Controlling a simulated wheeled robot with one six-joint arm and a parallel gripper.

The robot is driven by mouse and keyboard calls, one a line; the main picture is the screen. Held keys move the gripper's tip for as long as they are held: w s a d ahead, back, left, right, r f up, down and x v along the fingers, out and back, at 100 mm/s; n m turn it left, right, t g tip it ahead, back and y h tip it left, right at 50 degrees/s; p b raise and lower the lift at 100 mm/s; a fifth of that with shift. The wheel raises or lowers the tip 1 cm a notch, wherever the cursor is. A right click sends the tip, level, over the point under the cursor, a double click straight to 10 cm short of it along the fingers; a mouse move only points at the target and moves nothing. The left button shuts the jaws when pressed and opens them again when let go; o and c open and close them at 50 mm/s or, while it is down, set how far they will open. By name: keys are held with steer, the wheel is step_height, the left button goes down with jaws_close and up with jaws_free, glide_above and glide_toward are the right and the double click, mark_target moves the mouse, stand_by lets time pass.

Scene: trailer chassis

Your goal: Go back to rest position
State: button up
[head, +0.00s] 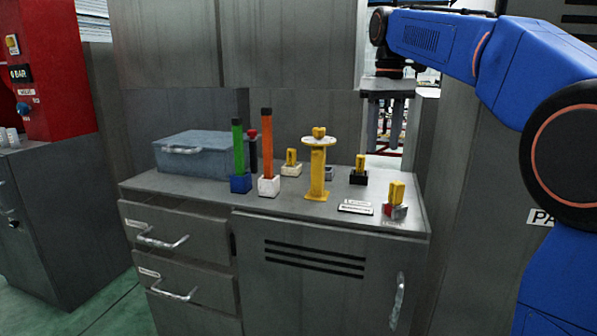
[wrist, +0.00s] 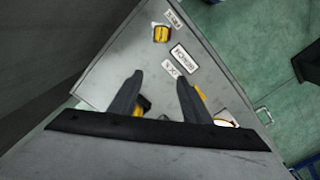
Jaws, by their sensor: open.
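My gripper (head: 385,146) hangs from the blue arm at the upper right in the head view, above and behind the grey cabinet top (head: 215,194), touching nothing I can see. In the wrist view my gripper (wrist: 158,76) has its two dark fingers spread apart with nothing between them. The cabinet top (wrist: 140,62) lies below the fingers. A yellow piece (wrist: 161,34) on it shows beyond the fingertips. Other yellow parts are partly hidden behind the fingers and the dark gripper bar.
The cabinet bears a blue-grey box (head: 195,158), a green stick (head: 238,150), an orange stick (head: 267,145), a yellow stand (head: 318,172) and several small yellow pieces. Drawer handles (head: 163,241) jut out in front. Green floor (wrist: 255,60) shows beyond the cabinet's edge.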

steer(key=s+d+f+m+t, duration=0.1)
steer(key=s+d+f, duration=0.2)
steer(key=s+f, duration=0.5)
steer(key=s+d+f+m+t, duration=0.15)
steer(key=s+f, duration=0.35)
steer(key=s, duration=0.7)
steer(key=s+d+f+m+t, duration=0.1)
steer(key=s+d+f+t, duration=0.1)
steer(key=s+f, duration=1.1)
step_height(320, 180, down, 4)
steer(key=shift+s+d+f, duration=0.25)
steer(key=shift+s+d, duration=0.05)
steer(key=shift+s, duration=0.1)
steer(key=shift+m, duration=0.25)
